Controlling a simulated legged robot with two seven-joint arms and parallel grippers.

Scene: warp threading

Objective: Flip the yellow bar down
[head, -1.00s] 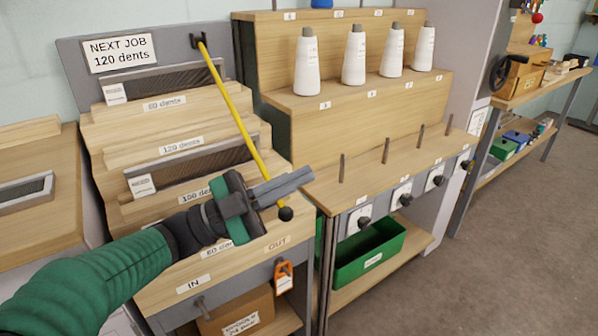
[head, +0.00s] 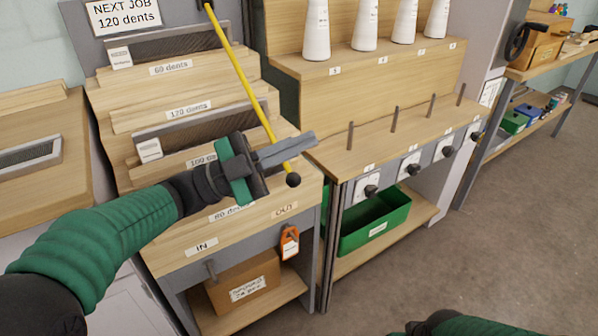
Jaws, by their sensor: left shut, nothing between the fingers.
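The yellow bar (head: 236,72) slants across the stepped wooden rack, from its upper end near the sign down to a black ball knob (head: 293,180) at its lower right end. My left gripper (head: 312,143) is shut and empty. Its fingers overlap the bar just above the knob in the head view; I cannot tell whether they touch it. A small dark green and black part of my right arm shows at the bottom edge, with no gripper visible.
The stepped rack (head: 178,88) carries dent labels and reeds. To the right stands a wooden bench (head: 385,140) with upright pegs, white cones (head: 316,30) above and a green bin (head: 375,225) below. An orange tag (head: 289,243) hangs at the rack's front. Floor at right is clear.

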